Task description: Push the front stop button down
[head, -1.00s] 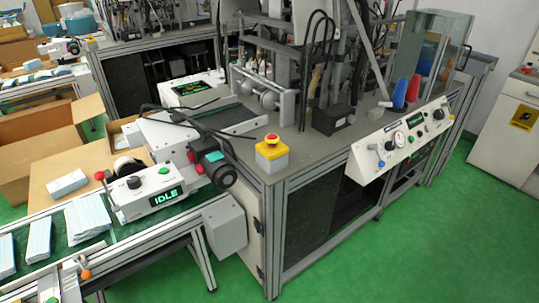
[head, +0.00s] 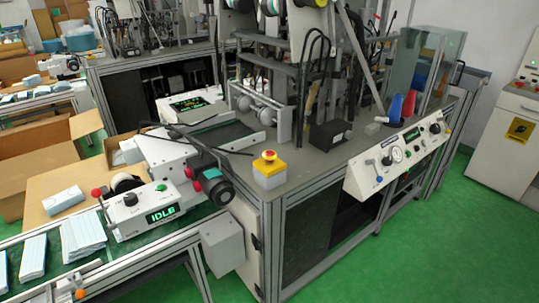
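A red mushroom stop button (head: 269,156) sits on a yellow-topped box (head: 269,168) with a pale lower part, at the front corner of the machine table. I cannot tell from this view whether either button is pressed in. Neither of my grippers is in view, and nothing touches the box.
A conveyor unit with an "IDLE" display (head: 162,214) stands left of the corner, with mask stacks (head: 83,233) on its belt. The sloped control panel (head: 398,155) juts out at the right. Green floor (head: 400,245) is clear in front.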

